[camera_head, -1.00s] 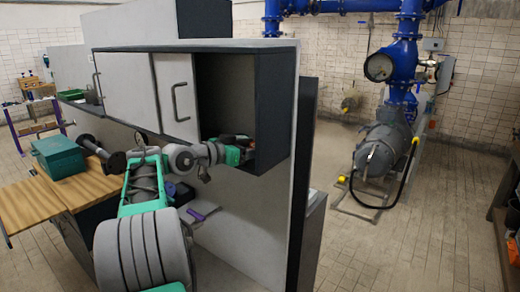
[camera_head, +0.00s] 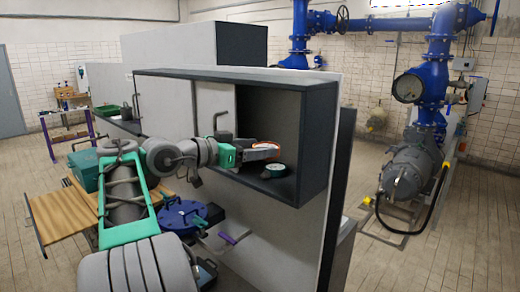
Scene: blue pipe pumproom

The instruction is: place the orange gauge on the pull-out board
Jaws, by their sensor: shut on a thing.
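My gripper (camera_head: 262,153) is inside the open part of the wall cabinet, level with the opening and above the cabinet floor. It is shut on the orange gauge (camera_head: 277,149), of which only a bit of orange edge shows past the fingers. The fingers hide most of it. The pull-out board (camera_head: 55,216) is a light wooden panel at the lower left, well away from the gripper, partly hidden by my arm.
A dark round gauge with a pale face (camera_head: 273,170) stands on the cabinet floor just below my gripper. The cabinet (camera_head: 316,135) has a side wall close to the right. A green toolbox (camera_head: 84,168) stands by the board. A blue round flange (camera_head: 190,217) lies below the cabinet.

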